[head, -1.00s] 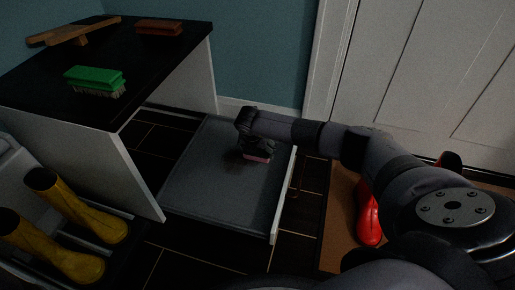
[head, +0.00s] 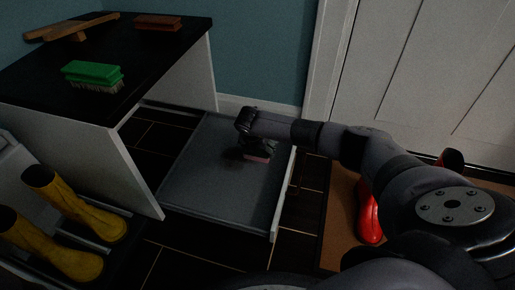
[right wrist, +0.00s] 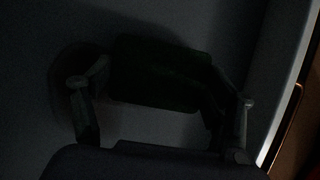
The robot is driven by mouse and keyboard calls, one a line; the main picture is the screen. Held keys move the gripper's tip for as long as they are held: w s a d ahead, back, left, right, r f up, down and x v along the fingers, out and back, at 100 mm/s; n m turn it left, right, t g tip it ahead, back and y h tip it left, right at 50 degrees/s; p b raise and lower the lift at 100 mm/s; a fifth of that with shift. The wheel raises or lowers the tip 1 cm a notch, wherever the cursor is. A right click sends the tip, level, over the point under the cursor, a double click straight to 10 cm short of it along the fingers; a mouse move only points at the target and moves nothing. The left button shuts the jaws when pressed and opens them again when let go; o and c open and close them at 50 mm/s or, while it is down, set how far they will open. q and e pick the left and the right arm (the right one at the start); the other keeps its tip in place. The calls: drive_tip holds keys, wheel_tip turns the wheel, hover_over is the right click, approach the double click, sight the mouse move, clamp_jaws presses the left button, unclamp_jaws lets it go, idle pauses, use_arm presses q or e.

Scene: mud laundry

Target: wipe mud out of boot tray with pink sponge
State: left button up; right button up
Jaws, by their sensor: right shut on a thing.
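The grey boot tray (head: 205,187) lies on the dark floor beside the bench, with a pale raised edge on its right side. In the right wrist view the sponge (right wrist: 158,75) is a dark block between the two fingers. A dark mud patch (head: 232,155) shows just left of the gripper, and a dark spot (right wrist: 75,80) shows near the left finger in the right wrist view. My left gripper is not in view.
A black-topped bench (head: 150,55) holds a green brush (head: 92,73), a brown brush (head: 158,23) and a wooden piece (head: 72,27). Yellow boots (head: 75,205) stand at left. A red boot (head: 368,212) stands on a brown mat (head: 337,225) behind my arm.

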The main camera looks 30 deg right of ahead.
sight(249, 181)
drive_tip(key=shift+f, duration=0.2)
drive_tip(key=shift+s+a+r+p, duration=0.15)
drive_tip(key=shift+s+a+p, duration=0.4)
drive_tip(key=shift+p, duration=0.1)
drive_tip(key=shift+s+a+p, duration=1.1)
drive_tip(key=shift+a+p, duration=0.2)
drive_tip(key=shift+a, duration=0.1)
drive_tip(key=shift+s+a+p, duration=1.75)
drive_tip(key=shift+s+a, duration=0.2)
drive_tip(key=shift+a, duration=0.3)
drive_tip(key=shift+s+a+p, duration=0.3)
drive_tip(key=shift+s+a, duration=0.05)
drive_tip(key=shift+a, duration=0.05)
drive_tip(key=shift+s+a+f, duration=0.2)
